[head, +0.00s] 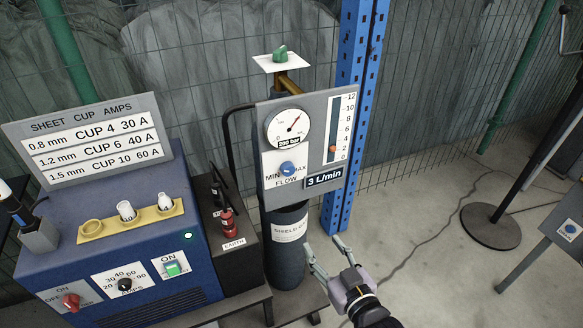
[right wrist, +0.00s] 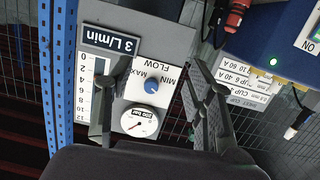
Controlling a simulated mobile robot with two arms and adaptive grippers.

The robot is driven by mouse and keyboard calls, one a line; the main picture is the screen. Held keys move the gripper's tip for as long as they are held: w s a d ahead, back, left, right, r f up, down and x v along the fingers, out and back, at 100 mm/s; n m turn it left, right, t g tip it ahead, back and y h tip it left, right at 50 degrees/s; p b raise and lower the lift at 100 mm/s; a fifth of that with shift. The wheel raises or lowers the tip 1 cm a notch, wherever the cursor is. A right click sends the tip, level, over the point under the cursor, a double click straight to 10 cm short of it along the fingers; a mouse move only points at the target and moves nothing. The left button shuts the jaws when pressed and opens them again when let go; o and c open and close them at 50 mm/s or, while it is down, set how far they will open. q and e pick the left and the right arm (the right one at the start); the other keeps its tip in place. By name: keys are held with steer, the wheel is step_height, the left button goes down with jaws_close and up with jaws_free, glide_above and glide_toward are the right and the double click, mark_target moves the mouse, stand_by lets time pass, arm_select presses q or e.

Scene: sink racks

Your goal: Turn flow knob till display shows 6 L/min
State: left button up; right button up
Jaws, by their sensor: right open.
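The blue flow knob (head: 287,168) sits on a white plate marked MIN, MAX and FLOW on the grey regulator panel. The display (head: 323,178) below it reads 3 L/min. The orange float on the scale (head: 332,149) stands low, between 2 and 4. My right gripper (head: 322,242) is open and empty, below and to the right of the panel. In the right wrist view, the panel is upside down, and the knob (right wrist: 151,85) shows between the spread fingers (right wrist: 160,68), with nothing gripped. My left gripper is not in view.
A pressure gauge (head: 288,127) is above the knob, and a green valve handle (head: 281,53) tops the dark gas cylinder (head: 286,262). A blue post (head: 352,100) stands close on the right. A blue welder (head: 115,235) is left.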

step_height(320, 180, up, 9)
steer(key=t+y, duration=0.1)
steer(key=p, duration=0.3)
glide_toward(290, 172)
steer(key=x, duration=0.8)
steer(key=shift+w+a, duration=0.25)
steer(key=shift+w, duration=0.1)
steer(key=shift+c, duration=0.5)
steer(key=c, duration=1.1)
